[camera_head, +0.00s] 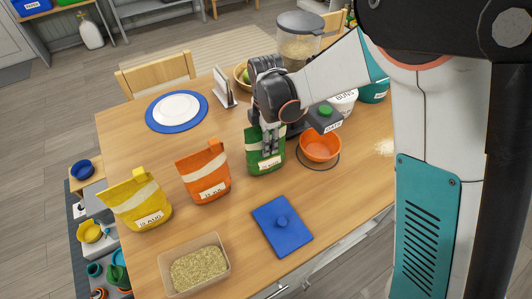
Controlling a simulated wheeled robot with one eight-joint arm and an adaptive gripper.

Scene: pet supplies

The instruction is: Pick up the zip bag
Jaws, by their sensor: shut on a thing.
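Three upright bags with pale bands and white labels stand on the wooden table: a yellow bag (135,203), an orange bag (203,174) and a green bag (262,160). My gripper (269,148) comes down from above onto the green bag and is shut on its upper part. The fingers cover part of the bag's top and front. The green bag looks upright, and I cannot tell whether its base touches the table.
An orange bowl (320,146) on a dark ring stands close to the right of the green bag. A blue lid (282,227) and a grain-filled container (195,268) lie in front. A blue placemat with a white plate (177,107) is at the back left. A dispenser (298,38) stands behind.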

